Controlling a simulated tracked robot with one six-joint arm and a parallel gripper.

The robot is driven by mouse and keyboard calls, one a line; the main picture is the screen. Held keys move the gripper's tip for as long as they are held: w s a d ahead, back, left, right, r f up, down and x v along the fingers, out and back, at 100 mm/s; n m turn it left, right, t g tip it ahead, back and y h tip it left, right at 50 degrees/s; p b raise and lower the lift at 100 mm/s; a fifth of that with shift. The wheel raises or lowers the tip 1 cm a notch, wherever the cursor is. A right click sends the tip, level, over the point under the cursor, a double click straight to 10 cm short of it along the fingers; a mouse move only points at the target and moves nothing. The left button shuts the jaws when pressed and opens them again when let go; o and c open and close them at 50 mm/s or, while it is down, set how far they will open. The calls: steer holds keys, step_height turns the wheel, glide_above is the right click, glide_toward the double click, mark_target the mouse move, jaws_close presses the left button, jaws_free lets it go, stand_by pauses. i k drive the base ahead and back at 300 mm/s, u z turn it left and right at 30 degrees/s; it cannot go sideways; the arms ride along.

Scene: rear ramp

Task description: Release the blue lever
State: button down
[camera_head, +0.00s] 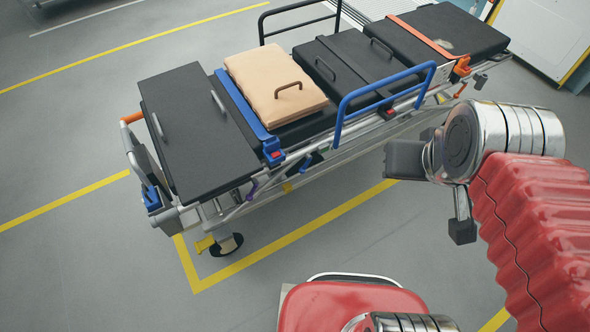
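A wheeled stretcher (340,139) stands across the upper middle of the head view. At its lower left end a small blue lever-like part (152,199) sits on the frame. Another small dark blue piece (312,163) is under the near side. A blue side rail (385,96) stands raised along the near edge. I cannot tell for certain which blue part is the lever. My gripper (432,195) is at the right, nearer to me than the stretcher. Its two dark fingers are spread apart with nothing between them. It appears apart from the stretcher.
A tan case (275,87) and black padded sections (198,132) lie on top of the stretcher. A caster (226,244) touches the floor. Yellow lines (290,237) mark the grey floor. Clear floor lies left and in front. White cabinets (545,35) stand at upper right.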

mark_target(302, 170)
steer(key=u, duration=1.1)
steer(key=i, duration=1)
